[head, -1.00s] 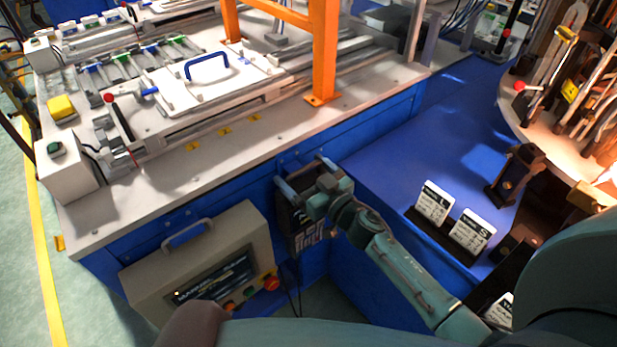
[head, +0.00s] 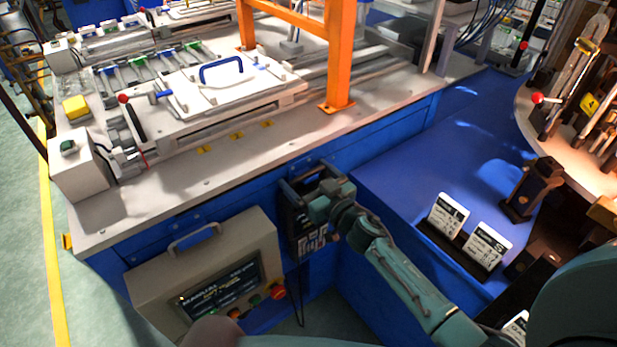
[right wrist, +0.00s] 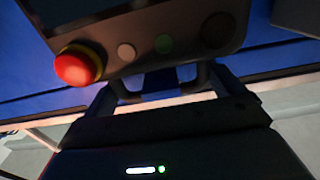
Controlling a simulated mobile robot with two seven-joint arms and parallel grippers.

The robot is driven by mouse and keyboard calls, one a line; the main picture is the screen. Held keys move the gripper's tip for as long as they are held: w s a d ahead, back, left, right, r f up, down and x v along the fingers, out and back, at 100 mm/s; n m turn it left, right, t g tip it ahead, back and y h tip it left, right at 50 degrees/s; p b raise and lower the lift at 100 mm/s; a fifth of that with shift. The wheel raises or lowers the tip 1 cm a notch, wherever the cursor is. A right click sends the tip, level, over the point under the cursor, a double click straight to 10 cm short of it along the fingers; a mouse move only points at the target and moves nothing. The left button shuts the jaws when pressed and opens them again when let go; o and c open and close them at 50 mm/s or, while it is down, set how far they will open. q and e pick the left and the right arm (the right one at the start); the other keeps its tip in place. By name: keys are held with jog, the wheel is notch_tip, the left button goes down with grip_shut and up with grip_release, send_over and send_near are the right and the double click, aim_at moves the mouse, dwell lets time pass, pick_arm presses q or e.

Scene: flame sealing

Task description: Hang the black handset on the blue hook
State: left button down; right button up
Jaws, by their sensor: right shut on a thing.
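The black handset (head: 294,217) is upright against the blue front of the white bench, with pale labels on its lower part. My right gripper (head: 318,197) is shut on it near its top and hides part of it. In the right wrist view, a dark panel (right wrist: 150,35) with a red button and smaller round buttons, apparently the handset, is beyond the gripper (right wrist: 165,90). I cannot make out the blue hook clearly; the gripper and handset may cover it. I cannot tell whether the handset touches it. My left gripper is not in view.
A beige control box (head: 215,262) with a screen and red button is on the bench front, left of the handset. A thin cable hangs below the handset. The blue table (head: 420,165) on the right carries white label cards (head: 448,215). An orange post (head: 341,60) stands on the bench.

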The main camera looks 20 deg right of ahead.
jog(key=shift+r, duration=0.2)
jog(key=o, duration=1.7)
jog(key=shift+f, duration=0.25)
jog(key=shift+s+d, duration=0.2)
jog(key=shift+s, duration=0.3)
jog(key=v, duration=1.2)
jog(key=s+a+f+g+h, duration=0.1)
jog(key=s+a+f+g, duration=0.2)
jog(key=s+f, duration=0.2)
jog(key=s+a+f+m+g+h, duration=0.1)
jog(key=s+a+f+g, duration=0.2)
jog(key=s, duration=0.6)
notch_tip(320, 180, down, 3)
jog(key=shift+s+r+h, duration=0.15)
jog(key=shift+s+h, duration=0.2)
jog(key=shift+h, duration=0.05)
